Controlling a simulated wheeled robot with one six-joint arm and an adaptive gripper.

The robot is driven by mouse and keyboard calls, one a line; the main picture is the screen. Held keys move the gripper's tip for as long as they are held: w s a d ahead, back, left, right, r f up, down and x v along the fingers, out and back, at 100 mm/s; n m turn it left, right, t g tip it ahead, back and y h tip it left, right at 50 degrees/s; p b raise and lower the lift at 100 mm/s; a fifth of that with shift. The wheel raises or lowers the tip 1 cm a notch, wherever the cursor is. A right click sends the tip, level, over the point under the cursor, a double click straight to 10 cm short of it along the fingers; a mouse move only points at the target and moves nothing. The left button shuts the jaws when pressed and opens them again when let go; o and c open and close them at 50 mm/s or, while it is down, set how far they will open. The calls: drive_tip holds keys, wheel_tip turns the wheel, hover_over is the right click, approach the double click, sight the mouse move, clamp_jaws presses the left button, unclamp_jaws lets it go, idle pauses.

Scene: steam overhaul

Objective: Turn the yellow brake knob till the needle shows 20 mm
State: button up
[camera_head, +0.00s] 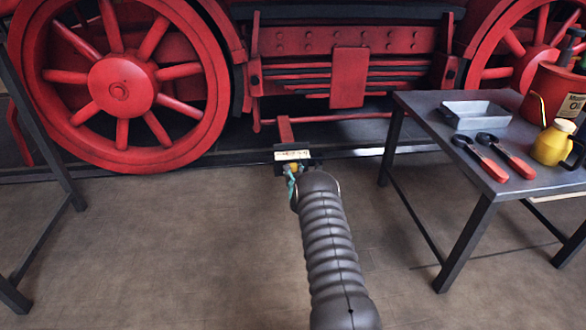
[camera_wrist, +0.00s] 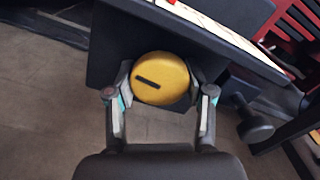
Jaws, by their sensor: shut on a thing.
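The yellow brake knob (camera_wrist: 160,78) is round with a dark slot mark on its face, in the middle of the wrist view. My gripper (camera_wrist: 161,88) has one finger on each side of the knob and is shut on it. The knob sits on a dark block below a pale scale plate (camera_wrist: 222,34). In the head view the scale plate (camera_head: 292,155) faces me at the end of a red bracket, and the knob (camera_head: 294,167) is a small yellow spot beside my gripper (camera_head: 292,176). The needle and its reading are too small or hidden to tell.
A grey table (camera_head: 436,110) stands at the right, with a metal tray (camera_head: 476,122), two red-handled tools (camera_head: 513,160), a yellow oil can (camera_head: 552,143) and a red bucket (camera_head: 548,98). Red locomotive wheels (camera_head: 122,85) stand behind.

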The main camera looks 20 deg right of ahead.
drive_tip(key=shift+d, duration=0.1)
idle(0.3)
drive_tip(key=o, duration=1.1)
drive_tip(key=shift+o, duration=0.2)
drive_tip(key=v, duration=1.2)
